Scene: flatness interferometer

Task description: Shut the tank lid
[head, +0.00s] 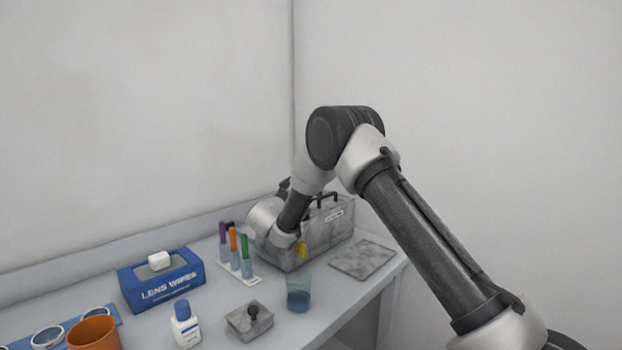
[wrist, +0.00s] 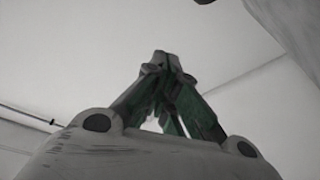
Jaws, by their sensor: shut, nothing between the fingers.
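A grey, mottled tank-like box (head: 318,240) with a pale label stands at the back right of the bench in the head view. A dark handle (head: 328,194) shows at its top. My wrist covers its left part, so I cannot tell how far its lid is open. My gripper's fingers are hidden behind my wrist in the head view. In the wrist view my gripper (wrist: 165,64) is shut, its fingertips together and empty, against a plain pale background. No tank or lid shows in that view.
A flat grey plate (head: 363,259) lies right of the box.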

